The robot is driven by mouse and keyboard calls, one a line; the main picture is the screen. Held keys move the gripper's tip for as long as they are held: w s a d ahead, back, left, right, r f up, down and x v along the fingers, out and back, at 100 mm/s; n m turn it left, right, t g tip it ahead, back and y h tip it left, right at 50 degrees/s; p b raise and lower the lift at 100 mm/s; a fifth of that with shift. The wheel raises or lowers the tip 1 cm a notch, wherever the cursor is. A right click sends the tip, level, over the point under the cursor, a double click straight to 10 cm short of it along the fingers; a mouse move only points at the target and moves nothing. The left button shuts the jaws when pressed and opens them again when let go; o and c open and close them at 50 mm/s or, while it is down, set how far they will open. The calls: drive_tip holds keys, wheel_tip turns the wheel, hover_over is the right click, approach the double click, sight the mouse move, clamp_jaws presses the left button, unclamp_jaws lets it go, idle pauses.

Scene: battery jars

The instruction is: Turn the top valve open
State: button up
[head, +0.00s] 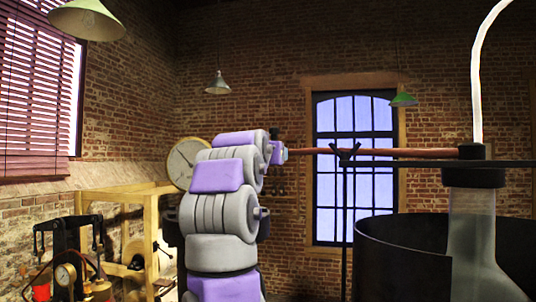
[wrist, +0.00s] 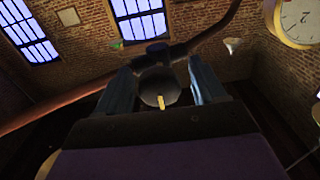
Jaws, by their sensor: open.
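In the wrist view, a dark round knob with a small yellow tab, which looks like the top valve (wrist: 158,88), sits on a dark fitting on a reddish-brown pipe (wrist: 75,97). My gripper (wrist: 160,72) is open. One finger is on each side of the knob, with a visible gap at least on the right. I cannot tell whether either finger touches it. In the head view, my purple and grey arm reaches up toward the left end of the pipe (head: 400,153).
A thin dark stand (head: 345,215) holds up the pipe. A large dark tank (head: 405,255) and a glass vessel (head: 472,240) stand at the right. A wooden frame (head: 150,230) and a pump with a gauge (head: 68,260) stand at the left. Lamps hang overhead.

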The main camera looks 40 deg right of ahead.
drive_tip(key=c, duration=1)
drive_tip(key=shift+n+b, duration=0.5)
drive_tip(key=shift+n, duration=1)
idle(0.7)
drive_tip(key=shift+s+d+n, duration=0.1)
drive_tip(key=shift+n, duration=0.2)
